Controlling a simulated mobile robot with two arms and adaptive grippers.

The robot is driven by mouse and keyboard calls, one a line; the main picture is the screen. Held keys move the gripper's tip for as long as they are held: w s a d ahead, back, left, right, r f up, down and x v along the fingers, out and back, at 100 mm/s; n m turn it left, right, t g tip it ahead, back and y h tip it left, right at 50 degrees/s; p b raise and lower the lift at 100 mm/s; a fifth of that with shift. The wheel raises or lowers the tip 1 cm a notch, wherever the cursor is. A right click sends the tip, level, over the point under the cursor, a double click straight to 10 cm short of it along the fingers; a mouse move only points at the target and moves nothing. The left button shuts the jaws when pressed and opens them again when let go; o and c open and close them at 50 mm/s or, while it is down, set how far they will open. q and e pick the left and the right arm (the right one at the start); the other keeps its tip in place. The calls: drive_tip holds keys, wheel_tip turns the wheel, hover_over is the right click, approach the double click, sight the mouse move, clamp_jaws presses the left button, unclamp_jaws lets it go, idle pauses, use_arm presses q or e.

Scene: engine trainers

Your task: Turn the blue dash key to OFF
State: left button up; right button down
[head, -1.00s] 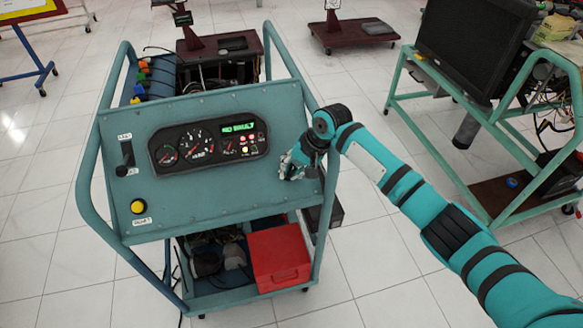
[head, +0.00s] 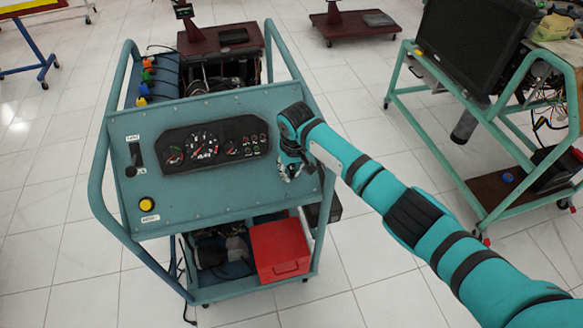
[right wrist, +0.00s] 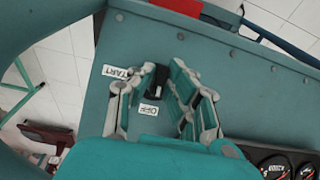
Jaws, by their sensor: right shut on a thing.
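The dash panel (head: 225,197) of the teal engine trainer faces me, with its gauge cluster (head: 213,144) dark. My right gripper (head: 290,173) is at the panel's right side and hides the key in the head view. In the right wrist view the dash key (right wrist: 156,84) looks dark with a small white mark; its blue colour does not show clearly. My right gripper's fingers (right wrist: 154,92) are around it and shut on it. The key's lower end is close to the OFF label (right wrist: 150,109); the START label (right wrist: 117,72) is to the left. My left gripper is not in view.
A black lever (head: 135,158) and a yellow button (head: 147,204) are on the panel's left side. The cart's tube frame (head: 97,185) borders the panel. A red box (head: 280,252) sits on the lower shelf. Another trainer with a monitor (head: 480,45) stands at right.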

idle(0.3)
drive_tip(key=c, duration=1.4)
unclamp_jaws()
drive_tip(key=shift+o, duration=0.2)
drive_tip(key=shift+r, duration=0.1)
wheel_tip(320, 180, up, 12)
drive_tip(key=s, duration=0.2)
drive_tip(key=shift+d, duration=0.2)
drive_tip(key=shift+f, duration=0.2)
